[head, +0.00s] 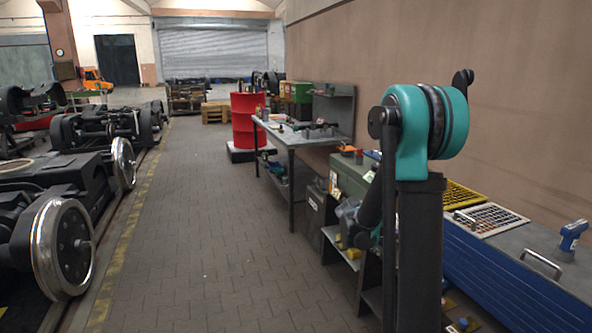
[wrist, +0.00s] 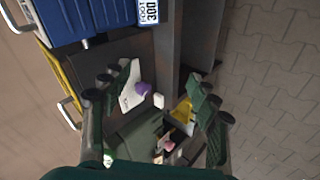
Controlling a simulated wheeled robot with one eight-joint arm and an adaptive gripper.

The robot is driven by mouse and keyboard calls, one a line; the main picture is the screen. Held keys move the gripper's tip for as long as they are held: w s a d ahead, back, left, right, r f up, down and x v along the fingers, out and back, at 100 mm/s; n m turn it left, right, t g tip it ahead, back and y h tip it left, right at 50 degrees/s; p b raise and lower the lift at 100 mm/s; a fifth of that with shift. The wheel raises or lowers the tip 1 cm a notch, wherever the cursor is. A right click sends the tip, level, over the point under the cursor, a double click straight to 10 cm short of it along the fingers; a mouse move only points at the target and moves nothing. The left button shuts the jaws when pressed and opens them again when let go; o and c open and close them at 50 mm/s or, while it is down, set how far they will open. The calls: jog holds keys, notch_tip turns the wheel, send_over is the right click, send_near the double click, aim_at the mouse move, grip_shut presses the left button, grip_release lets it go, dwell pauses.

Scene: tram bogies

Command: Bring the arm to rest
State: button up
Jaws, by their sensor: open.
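My gripper (wrist: 160,88) is open in the wrist view, with its dark green fingers spread at left and right. I see nothing held between them. Beyond the fingers are a white piece with a purple object (wrist: 143,88), and a yellow object (wrist: 182,111) close to the right finger. In the head view my arm rises at right to a teal joint and bends down behind its dark upright link. That link partly hides the lower arm and the gripper there.
A blue cabinet (head: 500,273) with a yellow grid tray (head: 462,196) and a blue tool (head: 573,235) stands at right. A workbench (head: 300,137) and red drum (head: 247,118) stand farther along the wall. Bogies with wheelsets (head: 62,245) line the left. The paved aisle (head: 190,200) is clear.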

jog(key=s+a+f+y, duration=0.1)
jog(key=s+a+y, duration=0.3)
jog(key=s, duration=0.9)
jog(key=s+a+f+m+y, duration=0.1)
jog(key=s+a+y, duration=0.2)
jog(key=s+a, duration=0.5)
jog(key=s, duration=0.6)
jog(key=shift+s+a+f+m+y, duration=0.15)
jog(key=shift+f+m+y, duration=0.15)
jog(key=shift+y, duration=0.1)
